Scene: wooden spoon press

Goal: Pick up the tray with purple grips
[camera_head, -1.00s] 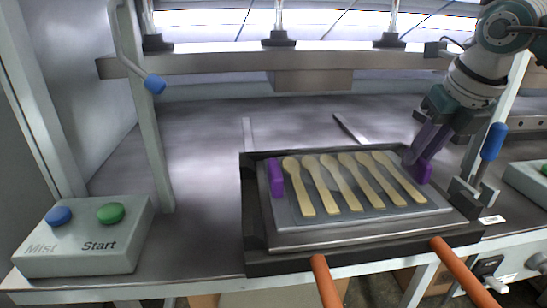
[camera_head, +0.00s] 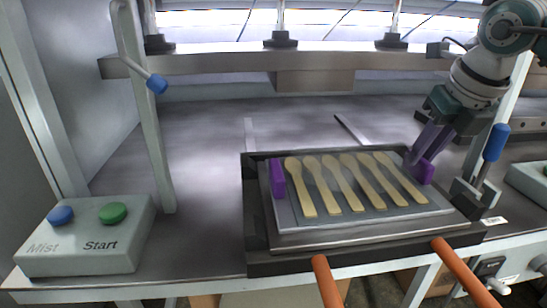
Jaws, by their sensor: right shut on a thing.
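The tray (camera_head: 292,226) is a grey metal plate with a purple grip (camera_head: 278,178) at its left end and another purple grip (camera_head: 426,174) at its right end. Several wooden spoons (camera_head: 340,184) lie side by side on it. It sits in a black frame (camera_head: 256,236) on the metal table. My right gripper (camera_head: 421,163) comes down from the upper right and is shut on the right purple grip. My left gripper is not in view, and the left grip is free.
A control box (camera_head: 85,262) with a blue button (camera_head: 60,215) and a green button (camera_head: 112,213) stands at the left front. Blue-tipped levers rise at left (camera_head: 156,84) and right (camera_head: 496,142). Two orange bars (camera_head: 327,282) extend from the front edge.

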